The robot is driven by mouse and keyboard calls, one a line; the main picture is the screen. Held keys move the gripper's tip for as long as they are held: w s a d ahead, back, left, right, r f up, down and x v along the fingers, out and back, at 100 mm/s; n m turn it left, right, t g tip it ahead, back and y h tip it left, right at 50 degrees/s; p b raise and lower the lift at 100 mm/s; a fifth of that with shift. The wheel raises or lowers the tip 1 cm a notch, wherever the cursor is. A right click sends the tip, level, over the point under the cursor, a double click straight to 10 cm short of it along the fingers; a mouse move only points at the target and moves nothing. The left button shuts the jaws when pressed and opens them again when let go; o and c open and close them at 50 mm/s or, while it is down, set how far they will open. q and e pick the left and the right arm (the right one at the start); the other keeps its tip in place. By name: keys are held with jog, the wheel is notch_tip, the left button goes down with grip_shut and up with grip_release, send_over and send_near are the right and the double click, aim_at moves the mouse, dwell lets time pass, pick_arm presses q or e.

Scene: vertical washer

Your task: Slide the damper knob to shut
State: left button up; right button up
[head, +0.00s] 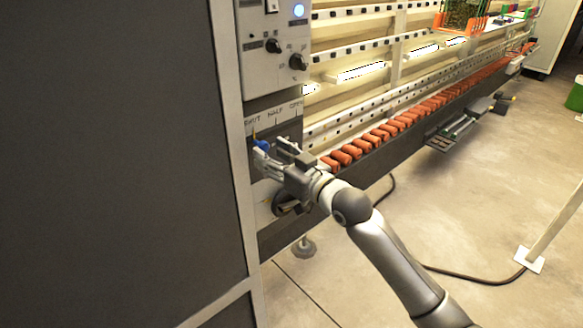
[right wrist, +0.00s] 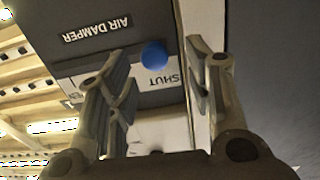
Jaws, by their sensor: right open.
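The blue damper knob (head: 262,145) is at the left end of its scale on the washer's side panel, by the SHUT marking; HALF and OPEN are to its right. In the right wrist view the round blue knob (right wrist: 155,55) lies beside the word SHUT, beyond the open fingers and nearer the right finger than the left. My right gripper (head: 268,159) is open at the panel, its fingers right at the knob in the head view. I cannot tell whether a finger touches it. My left gripper is not in view.
A control box (head: 272,45) with black knobs and a lit blue button sits above the damper panel. A large dark cabinet side (head: 110,150) fills the left. A conveyor with orange-red pads (head: 385,131) runs to the far right. The floor (head: 480,190) at right is largely clear.

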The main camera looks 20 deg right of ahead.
jog(key=v, duration=0.9)
jog(key=shift+s, duration=0.2)
